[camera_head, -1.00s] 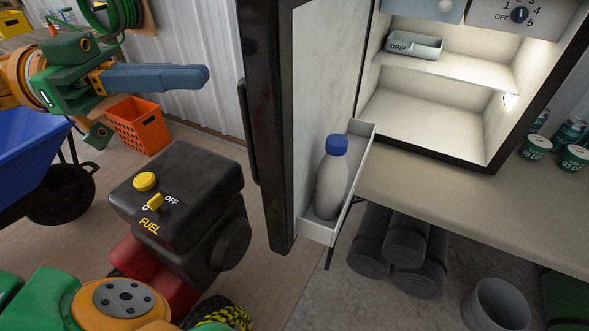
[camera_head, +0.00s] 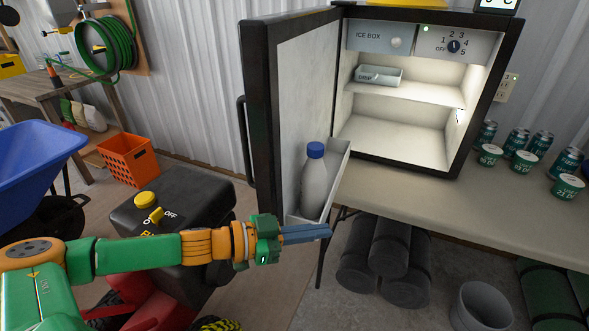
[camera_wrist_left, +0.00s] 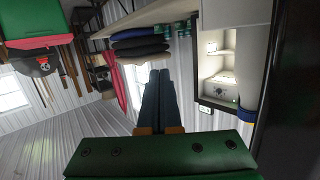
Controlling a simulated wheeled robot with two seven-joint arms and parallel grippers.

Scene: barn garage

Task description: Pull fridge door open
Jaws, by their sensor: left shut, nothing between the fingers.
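The small black fridge (camera_head: 516,62) stands on a table with its interior lit. Its door (camera_head: 262,110) is swung wide open to the left, with a black handle (camera_head: 243,140) on its outer face. A white bottle with a blue cap (camera_head: 314,178) stands in the door's shelf (camera_head: 338,170). My left gripper (camera_head: 328,231) is shut and empty, in front of the door's lower edge and below the bottle. In the left wrist view, its blue fingers (camera_wrist_left: 157,95) are together, and the fridge interior (camera_wrist_left: 217,70) shows to their right. My right gripper is not in view.
The table (camera_head: 430,200) holds several teal cans (camera_head: 565,162) and tubs right of the fridge. Dark rolls (camera_head: 385,255) and a grey bucket (camera_head: 482,305) are under it. A black generator (camera_head: 180,200), orange crate (camera_head: 128,158) and blue wheelbarrow (camera_head: 35,155) stand at left.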

